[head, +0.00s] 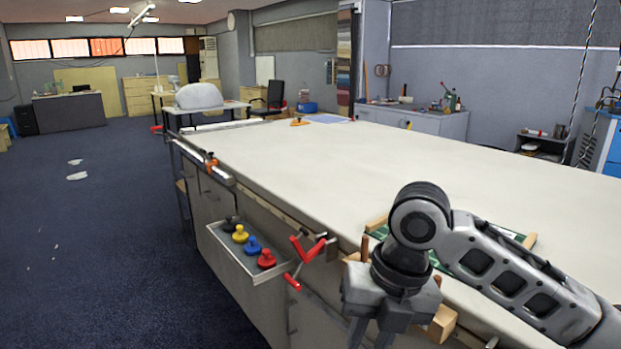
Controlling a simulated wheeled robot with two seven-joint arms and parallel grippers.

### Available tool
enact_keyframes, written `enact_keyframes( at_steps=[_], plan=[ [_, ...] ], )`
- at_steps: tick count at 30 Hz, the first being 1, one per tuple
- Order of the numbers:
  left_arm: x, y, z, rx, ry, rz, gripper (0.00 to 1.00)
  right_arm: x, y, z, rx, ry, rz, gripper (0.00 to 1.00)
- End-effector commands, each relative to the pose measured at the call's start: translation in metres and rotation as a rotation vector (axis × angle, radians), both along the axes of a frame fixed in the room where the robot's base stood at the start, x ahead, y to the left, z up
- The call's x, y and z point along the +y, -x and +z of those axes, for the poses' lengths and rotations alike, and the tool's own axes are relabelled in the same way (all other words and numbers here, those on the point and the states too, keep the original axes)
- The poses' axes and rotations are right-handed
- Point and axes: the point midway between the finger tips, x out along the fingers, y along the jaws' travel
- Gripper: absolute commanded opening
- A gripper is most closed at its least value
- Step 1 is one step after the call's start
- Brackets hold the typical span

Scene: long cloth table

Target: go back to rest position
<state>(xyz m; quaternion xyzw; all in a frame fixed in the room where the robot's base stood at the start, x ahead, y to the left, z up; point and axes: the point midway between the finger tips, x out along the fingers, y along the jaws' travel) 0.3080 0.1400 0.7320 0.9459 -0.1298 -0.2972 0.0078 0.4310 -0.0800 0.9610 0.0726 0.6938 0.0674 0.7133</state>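My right arm comes in from the lower right, over the near edge of the long cloth table (330,160). Its gripper (371,336) points down at the bottom of the view, in front of the table's side. The two fingers show with a gap between them, but their tips are cut off by the lower edge of the picture. Whether anything is between them is hidden. My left arm and gripper are not in view.
A green board with wooden edges (515,236) lies partly behind my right arm. A wooden block (441,324) shows beside the gripper. A tray (236,252) with coloured knobs and a red clamp (306,250) are at the table's side. The tabletop's middle is clear.

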Motion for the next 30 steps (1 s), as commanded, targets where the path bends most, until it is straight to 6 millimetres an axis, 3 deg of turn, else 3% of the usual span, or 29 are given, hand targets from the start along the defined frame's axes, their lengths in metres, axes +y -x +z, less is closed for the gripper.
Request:
enact_keyframes(
  at_steps=[8,12,16,20,24,30],
  plan=[
    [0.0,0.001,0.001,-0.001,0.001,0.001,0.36,0.046,0.006,-0.056,0.071,-0.266,-0.387,0.25],
    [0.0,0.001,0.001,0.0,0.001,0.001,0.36,0.069,0.012,-0.091,0.169,-0.48,-0.745,0.25],
    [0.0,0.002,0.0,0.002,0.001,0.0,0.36,0.075,0.017,-0.122,0.291,-0.686,-1.142,0.25],
    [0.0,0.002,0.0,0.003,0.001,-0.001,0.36,0.06,0.028,-0.154,0.408,-0.868,-1.541,0.25],
    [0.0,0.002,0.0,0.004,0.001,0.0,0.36,0.025,0.052,-0.189,0.5,-1.043,-1.947,0.25],
    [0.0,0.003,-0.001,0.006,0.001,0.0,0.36,-0.032,0.098,-0.221,0.537,-1.237,-2.346,0.25]
  ],
)
